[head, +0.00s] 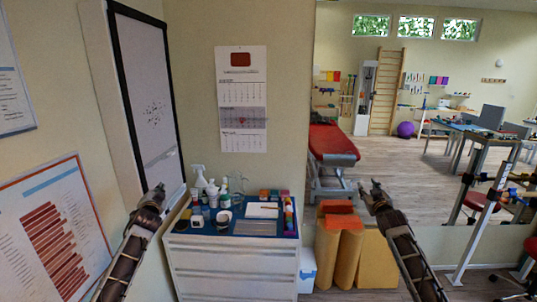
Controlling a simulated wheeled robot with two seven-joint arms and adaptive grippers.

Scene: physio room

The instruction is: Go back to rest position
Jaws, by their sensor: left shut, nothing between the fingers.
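The white drawer cabinet (235,262) carries a blue mat (222,228) with bottles, small boxes and a white pad. Tan rolls (349,256) stand beside it. A red treatment table (331,141) is behind. A metal rack (480,225) stands at right.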

